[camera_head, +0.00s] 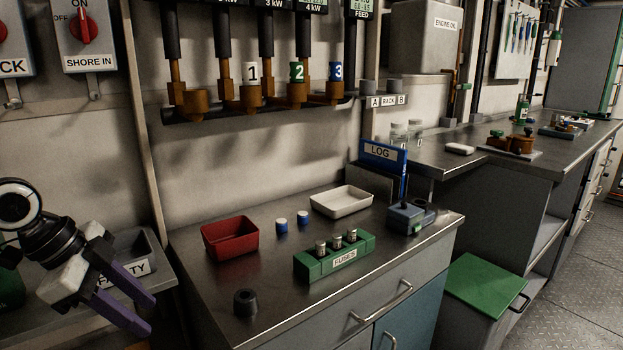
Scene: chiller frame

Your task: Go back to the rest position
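My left gripper (132,287) is at the lower left, in front of a grey bin whose label is partly hidden, ending in "TY". Its two purple fingers are spread apart with nothing between them. It is left of the steel bench (290,268) and apart from the things on it. My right gripper is not in this view.
The bench holds a red tray (230,238), white tray (341,201), two blue-and-white caps (302,217), green fuse block (334,257), black knob (245,302) and LOG stand (384,153). Numbered valves (297,93) hang above. A green-topped box (488,284) stands at right; floor there is clear.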

